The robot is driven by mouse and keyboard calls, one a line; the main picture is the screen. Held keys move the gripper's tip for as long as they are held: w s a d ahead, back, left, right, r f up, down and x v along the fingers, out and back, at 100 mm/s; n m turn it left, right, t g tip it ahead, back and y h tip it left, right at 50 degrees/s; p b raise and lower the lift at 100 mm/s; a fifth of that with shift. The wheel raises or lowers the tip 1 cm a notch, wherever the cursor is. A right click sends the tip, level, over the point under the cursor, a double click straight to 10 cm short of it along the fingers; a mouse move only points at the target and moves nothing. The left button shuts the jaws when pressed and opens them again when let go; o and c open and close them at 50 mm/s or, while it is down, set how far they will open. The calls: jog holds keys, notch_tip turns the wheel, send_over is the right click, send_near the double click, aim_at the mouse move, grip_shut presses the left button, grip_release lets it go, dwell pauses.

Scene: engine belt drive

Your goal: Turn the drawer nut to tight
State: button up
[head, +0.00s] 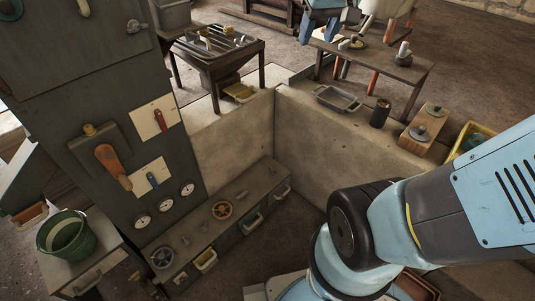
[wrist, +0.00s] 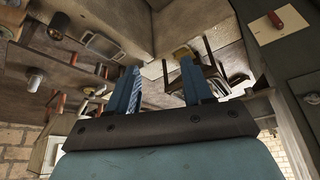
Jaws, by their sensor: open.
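My gripper (wrist: 159,68) shows in the wrist view with its two blue fingers apart and nothing between them. In the head view a long low bench (head: 232,226) with drawers runs along the wall. Small fittings sit on its top, among them an orange-brown handwheel (head: 222,210) and a grey wheel (head: 162,258). A small brass piece (head: 135,277) is at the left, by another drawer. I cannot tell which fitting is the drawer nut, or its setting. No fitting is near my fingers.
A tall dark panel (head: 88,160) carries an orange lever (head: 113,165), two switch plates and several gauges. A green bucket (head: 66,238) stands on a left stand. A low concrete wall (head: 330,150) bounds the floor. A metal tray (head: 337,99) and dark can (head: 380,113) sit on it.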

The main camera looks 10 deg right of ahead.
jog(key=w+f, duration=0.3)
jog(key=w, duration=0.8)
jog(key=n+g, duration=0.5)
jog(key=n, duration=0.1)
send_over(273, 170)
notch_tip(273, 170, down, 73)
notch_tip(273, 170, down, 13)
jog(key=shift+a+r, duration=0.15)
jog(key=shift+c, duration=0.3)
grip_shut()
